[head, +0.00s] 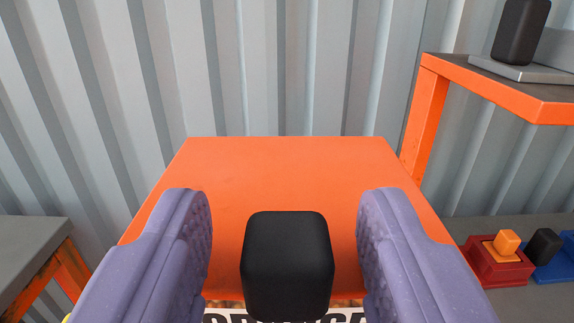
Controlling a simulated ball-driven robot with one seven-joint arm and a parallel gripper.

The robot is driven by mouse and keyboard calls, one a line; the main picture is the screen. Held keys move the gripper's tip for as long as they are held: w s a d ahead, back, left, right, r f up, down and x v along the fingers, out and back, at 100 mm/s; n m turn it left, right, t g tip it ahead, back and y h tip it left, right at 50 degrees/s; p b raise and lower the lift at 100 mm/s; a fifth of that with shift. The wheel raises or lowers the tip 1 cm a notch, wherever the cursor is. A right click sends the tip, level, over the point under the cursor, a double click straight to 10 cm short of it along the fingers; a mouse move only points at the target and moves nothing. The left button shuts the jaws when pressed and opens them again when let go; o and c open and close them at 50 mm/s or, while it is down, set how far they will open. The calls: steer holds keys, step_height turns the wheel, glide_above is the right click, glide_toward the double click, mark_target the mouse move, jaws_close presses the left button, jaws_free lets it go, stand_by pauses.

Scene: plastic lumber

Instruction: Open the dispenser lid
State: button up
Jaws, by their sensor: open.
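The dispenser's orange lid (275,170) fills the middle of the head view as a broad flat surface. A black rounded block (287,262), apparently its handle, stands out at the near edge of the lid. My gripper (285,225) is open, with one purple finger on each side of the black block. A gap shows between each finger and the block.
A corrugated grey metal wall (290,60) stands behind. At right, an orange-edged shelf (500,90) holds a black object (521,30). Below it are a red block (497,268) with an orange top and a blue block (556,262). A grey-topped table (30,250) stands at left.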

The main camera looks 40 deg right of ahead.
steer(key=shift+w+d, duration=0.4)
steer(key=shift+w, duration=0.05)
jaws_close()
steer(key=shift+r, duration=0.1)
steer(key=shift+r, duration=0.1)
